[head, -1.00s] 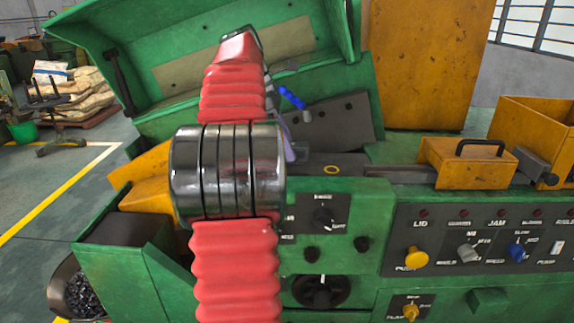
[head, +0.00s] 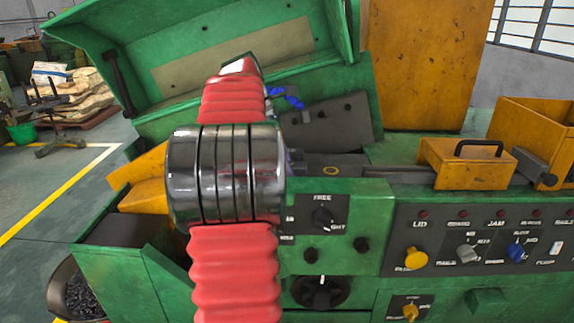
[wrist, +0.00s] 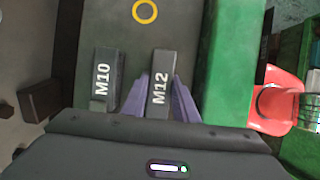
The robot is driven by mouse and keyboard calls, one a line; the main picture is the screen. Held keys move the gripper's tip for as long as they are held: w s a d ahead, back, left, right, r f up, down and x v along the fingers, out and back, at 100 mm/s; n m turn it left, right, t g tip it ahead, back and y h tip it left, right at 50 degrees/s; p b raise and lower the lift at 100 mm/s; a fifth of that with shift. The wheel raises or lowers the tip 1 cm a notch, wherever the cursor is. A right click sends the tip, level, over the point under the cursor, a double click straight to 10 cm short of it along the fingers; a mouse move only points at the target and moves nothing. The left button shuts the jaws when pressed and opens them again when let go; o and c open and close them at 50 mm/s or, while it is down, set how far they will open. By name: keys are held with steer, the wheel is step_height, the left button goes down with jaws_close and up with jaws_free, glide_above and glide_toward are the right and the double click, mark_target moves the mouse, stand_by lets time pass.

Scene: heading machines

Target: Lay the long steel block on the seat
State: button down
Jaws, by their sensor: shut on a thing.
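My gripper (wrist: 160,82) has its two purple fingers on either side of a dark steel block marked M12 (wrist: 160,88) in the wrist view and is shut on it. A similar block marked M10 (wrist: 104,84) stands just left of the fingers. I cannot tell from its visible end how long the M12 block is. A grey bed with a yellow ring (wrist: 145,11) lies beyond the blocks. My red and black arm hides most of the gripper there. I cannot make out which surface is the seat.
The raised green lid (head: 200,60) stands behind my arm. A yellow box with a black handle (head: 467,163) sits right of the bed. The control panel (head: 480,240) faces front. In the wrist view a green wall (wrist: 232,60) runs right of the bed, with a red part (wrist: 275,98) beyond.

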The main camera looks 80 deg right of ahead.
steer(key=c, duration=1.4)
jaws_free()
steer(key=shift+f, duration=0.1)
steer(key=v, duration=1.2)
